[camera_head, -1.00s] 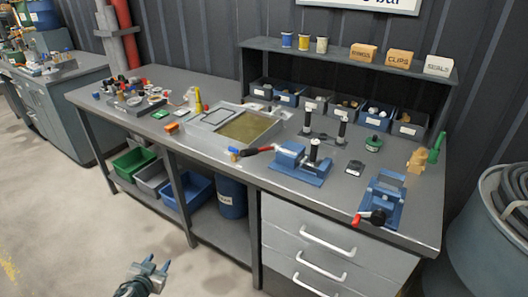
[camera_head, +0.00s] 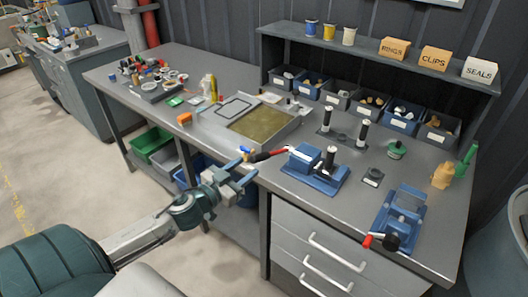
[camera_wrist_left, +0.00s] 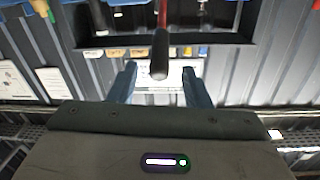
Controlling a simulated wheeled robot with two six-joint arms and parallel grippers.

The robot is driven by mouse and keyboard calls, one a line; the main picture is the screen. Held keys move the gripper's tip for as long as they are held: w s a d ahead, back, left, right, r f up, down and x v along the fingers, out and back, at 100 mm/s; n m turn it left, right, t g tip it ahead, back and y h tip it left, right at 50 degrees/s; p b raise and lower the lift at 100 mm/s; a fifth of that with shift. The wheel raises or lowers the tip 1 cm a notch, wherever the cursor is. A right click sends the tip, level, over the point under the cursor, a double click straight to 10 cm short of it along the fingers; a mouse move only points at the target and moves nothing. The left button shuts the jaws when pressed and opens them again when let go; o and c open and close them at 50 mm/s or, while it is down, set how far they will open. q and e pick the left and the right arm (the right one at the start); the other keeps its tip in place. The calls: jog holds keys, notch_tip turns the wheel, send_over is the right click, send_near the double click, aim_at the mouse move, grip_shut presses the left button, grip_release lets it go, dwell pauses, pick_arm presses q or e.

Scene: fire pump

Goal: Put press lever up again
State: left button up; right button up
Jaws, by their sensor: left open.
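The blue press (camera_head: 315,170) stands at the front of the workbench. Its lever (camera_head: 272,154), a red rod with a black grip, sticks out to the left, lying low and roughly level near the bench's front edge. My left gripper (camera_head: 240,174) is open and empty, just in front of the grip end and apart from it as far as I can see. In the left wrist view the black grip (camera_wrist_left: 160,55) lines up with the gap between the two fingers (camera_wrist_left: 159,72). My right gripper is not in view.
A second blue fixture (camera_head: 402,218) with a red handle and black knob sits to the right. A tray (camera_head: 262,122) lies behind the gripper. Bins and a shelf (camera_head: 385,60) line the back. Drawers (camera_head: 320,250) are below.

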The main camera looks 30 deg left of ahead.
aim_at(266, 153)
pick_arm(q)
jog(key=shift+w+d+b, duration=0.2)
jog(key=shift+w+b, duration=0.25)
jog(key=shift+w, duration=0.9)
jog(key=shift+w+d+b, duration=0.2)
jog(key=shift+w+b, duration=0.2)
jog(key=shift+w, duration=0.95)
jog(key=shift+w+d+b, duration=0.2)
jog(key=shift+w+b, duration=0.1)
jog(key=shift+w, duration=1.1)
grip_shut()
